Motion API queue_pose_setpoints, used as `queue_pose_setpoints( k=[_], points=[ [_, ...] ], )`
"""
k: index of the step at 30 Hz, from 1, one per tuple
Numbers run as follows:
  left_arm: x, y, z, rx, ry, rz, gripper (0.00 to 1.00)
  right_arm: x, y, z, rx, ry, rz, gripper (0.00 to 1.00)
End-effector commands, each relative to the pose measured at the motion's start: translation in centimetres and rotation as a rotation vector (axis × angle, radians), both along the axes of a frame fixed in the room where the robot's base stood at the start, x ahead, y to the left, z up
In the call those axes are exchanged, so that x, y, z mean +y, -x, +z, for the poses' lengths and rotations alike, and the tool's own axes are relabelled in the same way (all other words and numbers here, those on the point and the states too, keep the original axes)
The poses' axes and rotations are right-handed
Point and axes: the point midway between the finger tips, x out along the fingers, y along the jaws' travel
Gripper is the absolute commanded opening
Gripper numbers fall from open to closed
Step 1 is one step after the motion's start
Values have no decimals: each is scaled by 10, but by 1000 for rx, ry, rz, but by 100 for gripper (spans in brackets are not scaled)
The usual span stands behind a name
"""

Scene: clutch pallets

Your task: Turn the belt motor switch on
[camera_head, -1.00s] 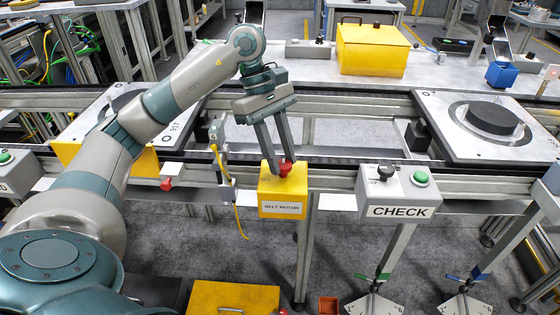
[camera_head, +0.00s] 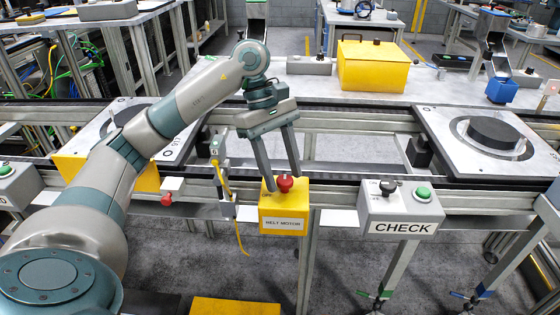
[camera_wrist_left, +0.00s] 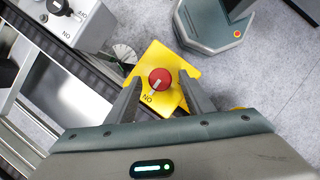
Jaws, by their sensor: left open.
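The belt motor switch is a yellow box (camera_head: 284,216) labelled BELT MOTOR, with a red knob (camera_head: 285,184) on top. My left gripper (camera_head: 283,181) is open, with its fingers pointing down around the knob. In the left wrist view the red knob (camera_wrist_left: 162,76) lies between the two fingertips, with a visible gap on each side. A pale mark on the knob points toward the black ON lettering on the yellow box (camera_wrist_left: 150,60). My right gripper is not in view.
A grey CHECK box (camera_head: 401,212) with a black knob and green button stands right of the switch. The conveyor runs behind, with a pallet (camera_head: 440,130) on the right bearing a black disc (camera_head: 494,132). A small device with a yellow cable (camera_head: 241,238) hangs left of the switch.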

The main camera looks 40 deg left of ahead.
Motion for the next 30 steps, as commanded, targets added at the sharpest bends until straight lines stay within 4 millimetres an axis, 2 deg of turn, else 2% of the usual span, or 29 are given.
queue_pose_setpoints(
  k=[5,10,18,30],
  points=[
    [2,-1,5,-1,0,0,47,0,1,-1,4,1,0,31],
    [9,-3,21,-3,0,2,47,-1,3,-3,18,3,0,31],
    [26,-7,65,-4,-1,2,47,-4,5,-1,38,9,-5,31],
    [47,-12,119,-3,0,1,47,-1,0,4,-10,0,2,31]
  ],
)
